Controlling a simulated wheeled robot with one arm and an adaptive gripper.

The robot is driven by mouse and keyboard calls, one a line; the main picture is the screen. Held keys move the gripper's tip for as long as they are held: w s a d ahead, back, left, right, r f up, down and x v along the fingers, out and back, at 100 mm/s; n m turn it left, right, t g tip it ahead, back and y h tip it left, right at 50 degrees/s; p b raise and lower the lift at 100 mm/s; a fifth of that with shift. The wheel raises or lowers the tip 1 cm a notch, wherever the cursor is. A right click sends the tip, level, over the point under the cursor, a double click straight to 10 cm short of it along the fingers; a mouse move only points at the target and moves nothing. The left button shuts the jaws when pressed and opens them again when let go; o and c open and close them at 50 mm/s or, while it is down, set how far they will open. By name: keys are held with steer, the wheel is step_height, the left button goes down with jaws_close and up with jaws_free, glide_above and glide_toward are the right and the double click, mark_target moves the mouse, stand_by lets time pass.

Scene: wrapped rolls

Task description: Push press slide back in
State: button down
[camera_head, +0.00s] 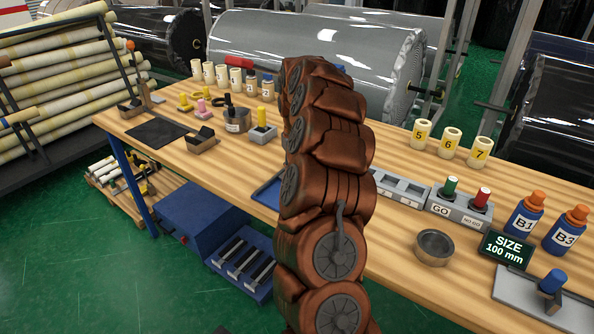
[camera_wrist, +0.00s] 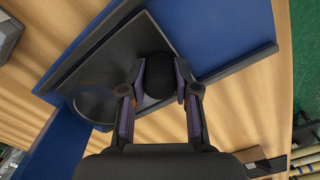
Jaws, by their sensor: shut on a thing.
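In the wrist view, a black round knob (camera_wrist: 157,70) sits between the two fingers of my gripper (camera_wrist: 160,84), which is shut on it. The knob stands on the dark flat press slide (camera_wrist: 112,62). The slide has a round recess (camera_wrist: 97,103) at its lower left and lies against the blue press body (camera_wrist: 225,32). A dark rail (camera_wrist: 238,62) runs along the blue body to the right. In the head view, my arm hides the gripper, the knob and most of the press; only a blue edge (camera_head: 268,191) shows left of the arm.
The wooden bench (camera_head: 400,235) holds a GO / NO GO gauge block (camera_head: 459,209), a metal ring (camera_head: 434,247), a size sign (camera_head: 506,248) and bottles B1 (camera_head: 523,216) and B3 (camera_head: 566,232). Numbered cores (camera_head: 451,143) stand behind. A dark mat (camera_head: 157,133) lies at left.

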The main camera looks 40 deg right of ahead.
steer(key=c, duration=0.8)
jaws_free()
steer(key=shift+d, duration=0.25)
steer(key=shift+c, duration=0.2)
steer(key=shift+r, duration=0.1)
step_height(320, 180, up, 10)
steer(key=shift+r, duration=0.9)
steer(key=shift+a, duration=0.1)
